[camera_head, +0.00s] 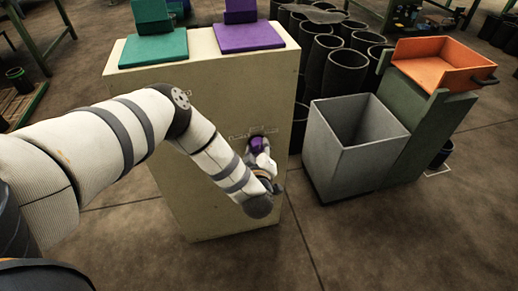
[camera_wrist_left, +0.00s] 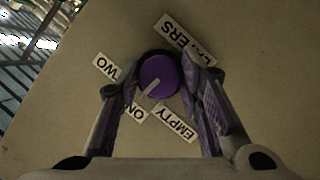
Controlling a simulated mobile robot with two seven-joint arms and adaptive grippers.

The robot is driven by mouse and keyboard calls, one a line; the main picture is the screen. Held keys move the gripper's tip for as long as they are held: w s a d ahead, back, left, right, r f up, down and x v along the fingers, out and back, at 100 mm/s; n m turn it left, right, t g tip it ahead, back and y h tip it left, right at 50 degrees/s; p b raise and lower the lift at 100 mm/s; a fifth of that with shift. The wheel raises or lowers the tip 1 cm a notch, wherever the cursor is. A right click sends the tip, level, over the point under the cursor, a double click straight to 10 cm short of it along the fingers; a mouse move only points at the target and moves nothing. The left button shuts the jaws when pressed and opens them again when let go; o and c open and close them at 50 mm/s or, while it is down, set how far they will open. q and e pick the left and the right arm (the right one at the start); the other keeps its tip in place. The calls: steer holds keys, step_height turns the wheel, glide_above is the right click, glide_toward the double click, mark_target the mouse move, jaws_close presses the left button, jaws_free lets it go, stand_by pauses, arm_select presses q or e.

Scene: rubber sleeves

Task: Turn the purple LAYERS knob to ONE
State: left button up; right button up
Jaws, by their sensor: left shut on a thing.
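The purple LAYERS knob (camera_wrist_left: 158,76) sits on the cabinet's front face, with a pale pointer line. The TWO label (camera_wrist_left: 107,67) is at the left and the LAYERS label (camera_wrist_left: 189,39) at upper right, both partly hidden. My left gripper (camera_wrist_left: 163,70) is shut on the knob, one finger on each side. In the head view the gripper (camera_head: 262,160) partly covers the knob (camera_head: 256,144). My right gripper is not in view.
The beige cabinet (camera_head: 232,90) carries a green pad (camera_head: 153,48) and a purple pad (camera_head: 249,37) on top. To its right stand a grey open bin (camera_head: 345,150), an orange tray (camera_head: 437,66) and several dark sleeves (camera_head: 342,75). The floor in front is clear.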

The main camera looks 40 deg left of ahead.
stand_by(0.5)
arm_select(q)
steer(key=o, duration=1.1)
steer(key=v, duration=1.2)
steer(key=shift+s+f, duration=0.1)
